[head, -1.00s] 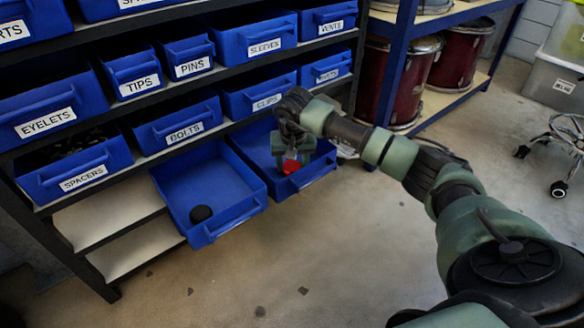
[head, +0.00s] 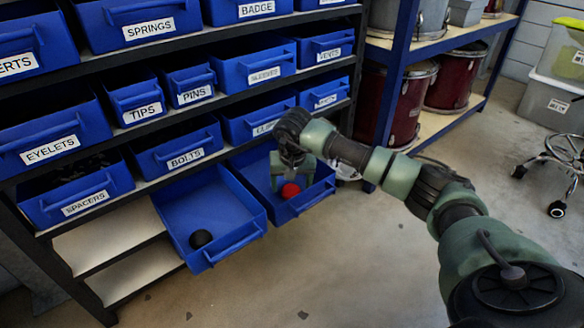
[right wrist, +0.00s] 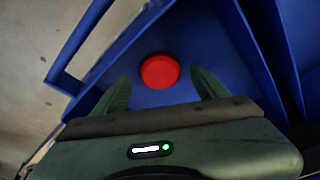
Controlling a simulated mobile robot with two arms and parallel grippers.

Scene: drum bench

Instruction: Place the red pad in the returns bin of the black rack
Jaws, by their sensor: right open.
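The pad also shows in the right wrist view (right wrist: 160,71), round and flat-topped, just beyond my fingertips. My right gripper (head: 290,180) is inside that bin, above and behind the pad. In the right wrist view my right gripper (right wrist: 156,88) has its fingers spread wide with nothing between them. No returns label is readable on the low bins. My left gripper is not in view.
The left pulled-out bin (head: 222,206) holds a black round pad (head: 200,238). Labelled bins such as BOLTS (head: 180,152) fill the shelves above. A blue shelf post (head: 391,90) stands right of the rack.

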